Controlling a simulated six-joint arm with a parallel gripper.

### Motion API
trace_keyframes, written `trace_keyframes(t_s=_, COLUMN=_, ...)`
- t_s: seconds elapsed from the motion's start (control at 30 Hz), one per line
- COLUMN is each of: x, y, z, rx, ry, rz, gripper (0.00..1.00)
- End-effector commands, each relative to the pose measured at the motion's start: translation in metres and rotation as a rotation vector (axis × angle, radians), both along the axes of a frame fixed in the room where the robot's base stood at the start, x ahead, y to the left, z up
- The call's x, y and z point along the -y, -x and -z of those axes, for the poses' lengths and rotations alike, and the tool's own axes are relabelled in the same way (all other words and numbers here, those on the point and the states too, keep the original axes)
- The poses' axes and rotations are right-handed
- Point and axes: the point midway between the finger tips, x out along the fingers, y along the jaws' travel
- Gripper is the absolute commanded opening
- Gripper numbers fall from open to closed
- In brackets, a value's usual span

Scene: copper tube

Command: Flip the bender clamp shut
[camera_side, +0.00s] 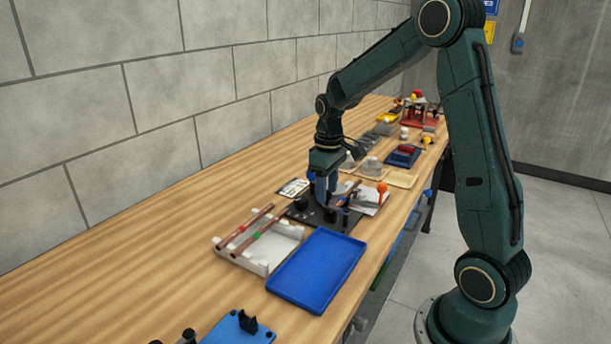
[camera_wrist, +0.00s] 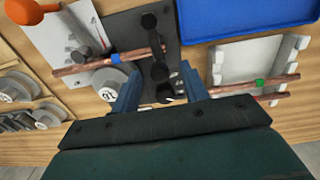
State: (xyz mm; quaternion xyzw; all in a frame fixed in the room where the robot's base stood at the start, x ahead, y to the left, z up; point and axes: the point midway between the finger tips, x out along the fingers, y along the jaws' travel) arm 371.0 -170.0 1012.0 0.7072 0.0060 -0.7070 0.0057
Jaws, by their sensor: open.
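The bender is a black plate (camera_side: 345,222) with dark round posts, and its plate shows in the wrist view (camera_wrist: 192,60). A black clamp lever (camera_wrist: 156,48) with a rounded end lies over the plate, between my fingers in the picture. I cannot tell for sure whether the clamp is open or shut. A copper tube with a blue band (camera_wrist: 115,57) runs into the bender beside the lever. My gripper (camera_side: 325,200) is down over the bender, and its blue-grey fingers stand apart in the wrist view (camera_wrist: 160,82). They hold nothing that I can see; contact with the lever is unclear.
A white rack (camera_side: 262,264) holds copper tubes, one with a green band (camera_wrist: 260,83). A blue tray (camera_side: 318,268) lies in front of it. An orange-knobbed lever (camera_side: 382,188) stands right of the bender. Grey weights (camera_side: 372,166) and other fixtures sit farther back.

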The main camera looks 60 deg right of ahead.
Motion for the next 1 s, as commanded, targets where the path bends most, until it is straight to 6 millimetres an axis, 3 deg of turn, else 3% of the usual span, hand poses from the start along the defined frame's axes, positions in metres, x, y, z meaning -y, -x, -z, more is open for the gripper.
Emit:
trace_keyframes(t_s=0.33, x=0.001, y=0.000, z=-0.025, rx=0.003, ry=0.002, rz=0.001, gripper=0.44)
trace_keyframes(t_s=0.8, x=0.000, y=-0.001, z=-0.103, rx=0.006, ry=0.002, rz=-0.001, gripper=0.44)
trace_keyframes(t_s=1.0, x=0.000, y=-0.001, z=-0.127, rx=0.004, ry=0.002, rz=-0.001, gripper=0.44)
